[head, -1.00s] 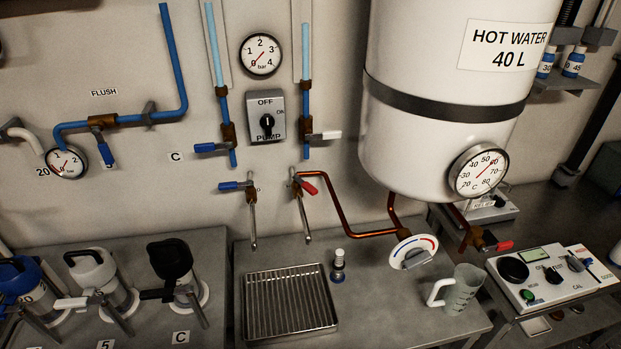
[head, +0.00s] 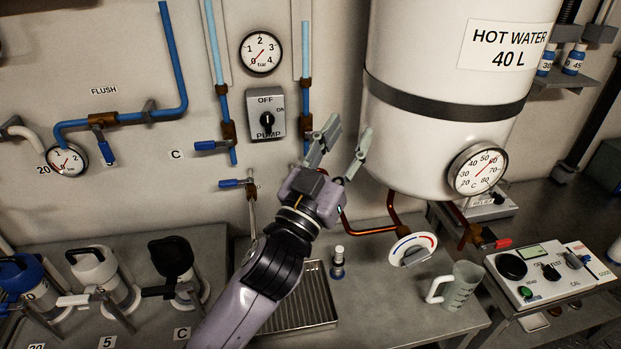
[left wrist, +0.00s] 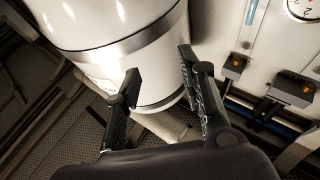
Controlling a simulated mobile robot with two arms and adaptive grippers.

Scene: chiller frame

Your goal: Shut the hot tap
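The red-levered tap on the copper pipe (head: 368,231) is hidden behind my left gripper and arm in the head view; its lever position cannot be seen now. My left gripper (head: 345,143) is open and empty, with its fingers pointing up, in front of the wall left of the white tank. My right gripper is not in view.
The hot water tank (head: 430,150) stands close right of my left gripper. A drip tray (head: 322,290) lies below my arm, with a small bottle (head: 337,264) beside it. A clear jug (head: 461,287) and a mixing dial (head: 412,249) are further right. Another red lever (head: 498,244) is under the tank.

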